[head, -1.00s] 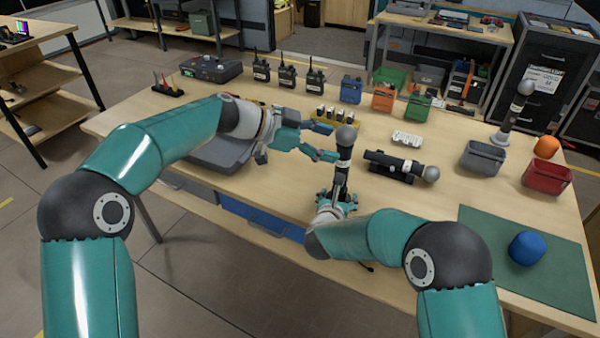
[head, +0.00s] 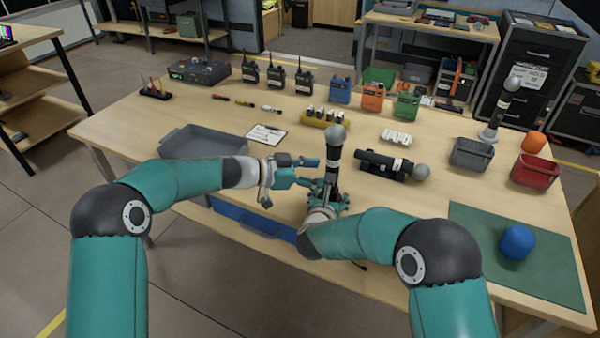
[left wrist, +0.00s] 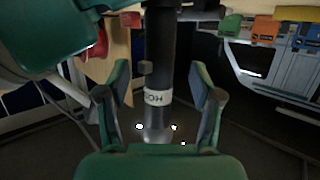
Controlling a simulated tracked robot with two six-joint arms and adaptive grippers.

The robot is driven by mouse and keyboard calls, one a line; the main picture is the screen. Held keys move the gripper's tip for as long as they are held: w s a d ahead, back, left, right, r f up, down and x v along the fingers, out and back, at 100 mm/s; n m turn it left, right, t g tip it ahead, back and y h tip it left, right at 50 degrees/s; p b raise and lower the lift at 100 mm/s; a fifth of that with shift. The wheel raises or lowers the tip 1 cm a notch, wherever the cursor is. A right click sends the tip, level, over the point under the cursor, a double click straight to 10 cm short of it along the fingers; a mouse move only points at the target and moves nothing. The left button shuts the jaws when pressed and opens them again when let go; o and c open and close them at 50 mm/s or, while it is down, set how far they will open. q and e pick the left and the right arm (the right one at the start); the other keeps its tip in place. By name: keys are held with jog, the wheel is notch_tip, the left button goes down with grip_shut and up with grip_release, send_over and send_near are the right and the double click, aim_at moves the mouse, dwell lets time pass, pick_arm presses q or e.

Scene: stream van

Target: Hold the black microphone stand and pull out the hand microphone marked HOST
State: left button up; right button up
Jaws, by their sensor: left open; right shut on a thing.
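The hand microphone (head: 335,152) stands upright, with a grey ball head, a black body and a white label band. In the left wrist view its label (left wrist: 157,97) shows "HO" upside down, the rest out of sight. The black microphone stand (head: 332,181) is below it, its base partly hidden by my right gripper (head: 327,203), which is shut on it low down. My left gripper (head: 316,173) is open, at the microphone's left side in the head view. In the left wrist view its fingers (left wrist: 160,100) lie either side of the microphone, with gaps.
A second black microphone (head: 385,163) lies on a holder just right. A yellow rack (head: 325,119), a clipboard (head: 266,134) and a grey tray (head: 205,140) are nearby. Grey (head: 472,153) and red (head: 535,170) bins stand at the right.

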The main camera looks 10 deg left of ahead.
pick_arm(q)
jog(key=shift+x, duration=2.1)
grip_shut()
